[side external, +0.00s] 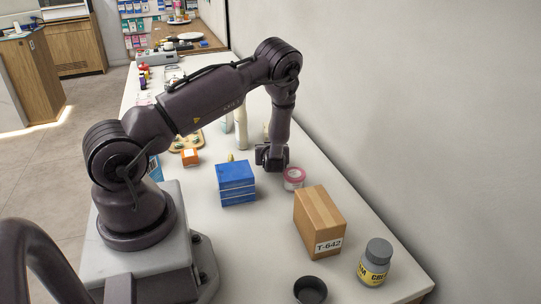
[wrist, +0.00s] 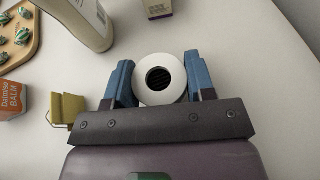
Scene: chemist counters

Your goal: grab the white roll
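The white roll (wrist: 161,62) stands with its round end and dark core hole facing the camera in the wrist view. My gripper (wrist: 161,75) has its two blue fingers on either side of the roll, one left and one right. The fingers lie very close to its sides; whether they press on it cannot be told. In the side view my gripper (side external: 271,160) is low over the counter, behind the blue boxes, and the roll cannot be made out there.
Near my gripper are stacked blue boxes (side external: 237,184), a pink-topped jar (side external: 293,178) and a cardboard box (side external: 319,220). A yellow clip (wrist: 67,108), an orange balm box (wrist: 12,99) and a pale bottle (wrist: 88,20) are left of the roll. The counter to its right is clear.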

